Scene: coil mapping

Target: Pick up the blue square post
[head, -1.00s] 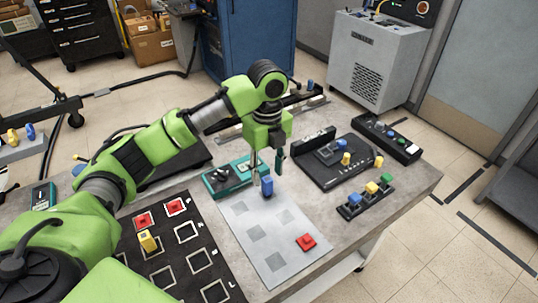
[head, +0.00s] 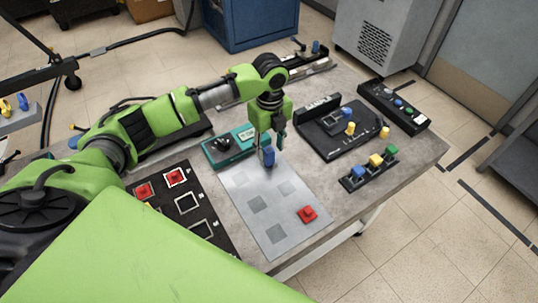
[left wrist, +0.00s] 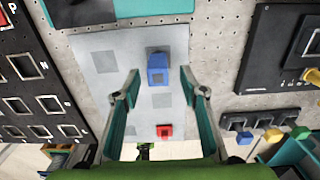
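The blue square post (head: 268,157) stands upright on the light grey sheet with darker grey squares (head: 272,222), near its far end. It also shows in the left wrist view (left wrist: 157,70), ahead of the fingers and roughly centred between them. My left gripper (head: 270,146) points down just above and around the top of the post in the head view. In the left wrist view its two teal fingers (left wrist: 162,98) are wide apart with nothing held between them. I cannot tell whether a finger touches the post. My right gripper is not in view.
A red piece (head: 307,213) lies on the same sheet. A teal box (head: 226,149) is close beside the post. Black fixtures (head: 345,135) and a rack with blue, yellow and green pieces (head: 369,173) stand to the right. A black lettered mat (head: 190,205) lies left.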

